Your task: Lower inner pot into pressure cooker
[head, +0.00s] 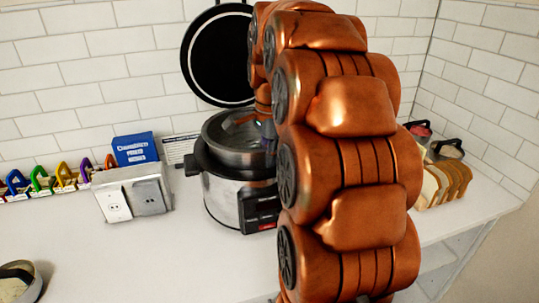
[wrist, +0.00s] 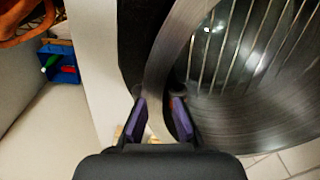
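The pressure cooker (head: 225,203) stands on the counter, silver with a black collar and a front control panel. Its round dark lid (head: 218,60) is open, upright behind it. The grey metal inner pot (head: 228,152) is at the cooker's mouth, with its upper wall showing above the black collar; its lower part is hidden. My gripper (head: 262,122) is at the pot's right rim, mostly hidden by my copper arm. In the wrist view, the gripper's purple-padded fingers (wrist: 158,120) sit on either side of the pot wall (wrist: 160,75), shut on it. The pot's inside shows streaky reflections.
Left of the cooker are a socket box (head: 133,192), a blue box (head: 135,149) and a row of colourful clips (head: 45,180). A round tin (head: 18,283) is at front left. Bread slices (head: 447,180) stand at right.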

